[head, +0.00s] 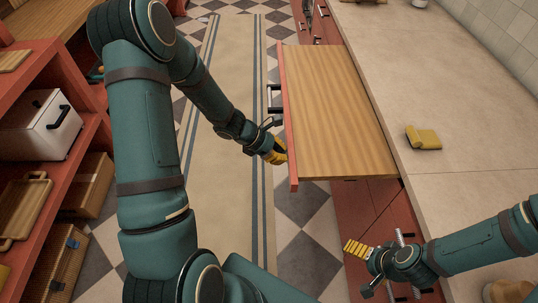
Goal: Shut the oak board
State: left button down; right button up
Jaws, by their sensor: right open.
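The oak board (335,110) is a pull-out wooden board that sticks out from the red cabinet under the counter, over the floor. It has a red front strip (288,130) with a dark handle (273,98) on its outer side. My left gripper (275,150) is beside the outer face of the red front, nearer to me than the handle. Its yellow fingers are partly hidden, and I cannot tell whether they touch the front. My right gripper (362,270) is open and empty, low in front of the cabinet on the near side of the board.
A beige counter (460,150) runs along the right, with a yellow object (423,137) on it. A red shelf with a white bread box (38,122), a tray (22,208) and baskets stands at the left. A striped runner (225,75) covers the clear floor between.

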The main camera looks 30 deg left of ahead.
aim_at(371, 150)
pick_arm(q)
jog(key=w+d, duration=0.2)
jog(key=d, duration=0.2)
jog(key=w+d+b, duration=0.1)
jog(key=w+d, duration=0.2)
jog(key=d, duration=0.1)
jog(key=w+d, duration=0.2)
jog(key=d, duration=0.3)
jog(key=shift+w+b, duration=0.3)
jog(key=shift+w, duration=0.05)
jog(key=w+d+p, duration=0.1)
jog(key=w+d, duration=0.1)
jog(key=d, duration=0.1)
jog(key=w+d+p, duration=0.1)
jog(key=w+d, duration=0.1)
jog(key=d, duration=0.2)
jog(key=w+d+p, duration=0.1)
jog(key=w+d, duration=0.2)
jog(key=d, duration=0.1)
jog(key=shift+d, duration=0.15)
